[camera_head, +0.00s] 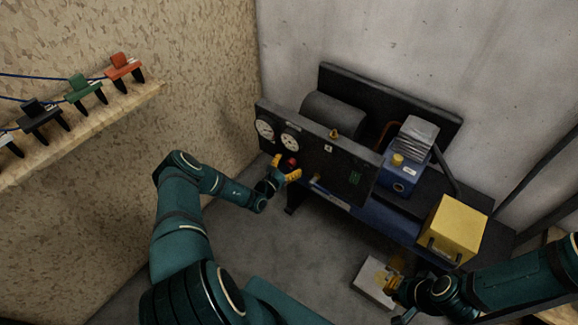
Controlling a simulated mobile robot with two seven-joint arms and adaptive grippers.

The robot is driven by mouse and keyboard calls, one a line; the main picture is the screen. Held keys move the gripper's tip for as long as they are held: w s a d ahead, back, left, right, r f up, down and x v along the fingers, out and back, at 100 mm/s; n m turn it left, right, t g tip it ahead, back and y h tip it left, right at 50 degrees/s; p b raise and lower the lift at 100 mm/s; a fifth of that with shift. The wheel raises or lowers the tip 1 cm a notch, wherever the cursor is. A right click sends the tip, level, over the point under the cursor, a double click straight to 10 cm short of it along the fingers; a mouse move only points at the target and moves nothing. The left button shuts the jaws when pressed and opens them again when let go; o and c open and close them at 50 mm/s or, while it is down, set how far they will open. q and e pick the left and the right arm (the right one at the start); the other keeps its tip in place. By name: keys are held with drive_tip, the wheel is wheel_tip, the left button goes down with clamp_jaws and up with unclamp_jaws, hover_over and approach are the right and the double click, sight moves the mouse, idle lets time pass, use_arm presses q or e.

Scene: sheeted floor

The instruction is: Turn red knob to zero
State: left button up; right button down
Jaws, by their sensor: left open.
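The red knob (292,161) is on the front of the dark panel (340,158), below two round white gauges (289,142). My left gripper (285,171) has yellow fingers and is open at the knob, with fingers close to it on its left and lower side. Whether they touch it I cannot tell. The knob's pointer and any zero mark are too small to read. My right gripper (393,279), also with yellow fingers, is at the lower right, away from the panel, above a pale plate on the floor. Its finger gap is not clear.
Behind the panel are a dark cylinder (335,115) and a blue unit (401,178). A yellow box (452,228) stands at the right end of the bench. A wooden shelf (85,132) with coloured clamps is on the left wall. The grey floor (240,240) before the bench is mostly clear.

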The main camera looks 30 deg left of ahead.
use_arm(q)
drive_tip(key=shift+w, duration=0.2)
drive_tip(key=shift+c, duration=0.2)
drive_tip(key=c, duration=1.2)
drive_tip(key=shift+n, duration=0.3)
clamp_jaws()
drive_tip(key=n+b, duration=0.1)
drive_tip(key=n, duration=0.4)
drive_tip(key=n+b, duration=0.1)
drive_tip(key=n, duration=0.5)
drive_tip(key=shift+a+n+b, duration=0.1)
drive_tip(key=shift+n+b, duration=0.25)
drive_tip(key=shift+n, duration=0.05)
drive_tip(key=n+b, duration=0.1)
drive_tip(key=n, duration=0.5)
drive_tip(key=n+b, duration=0.1)
drive_tip(key=n, duration=0.5)
drive_tip(key=shift+n+b, duration=0.4)
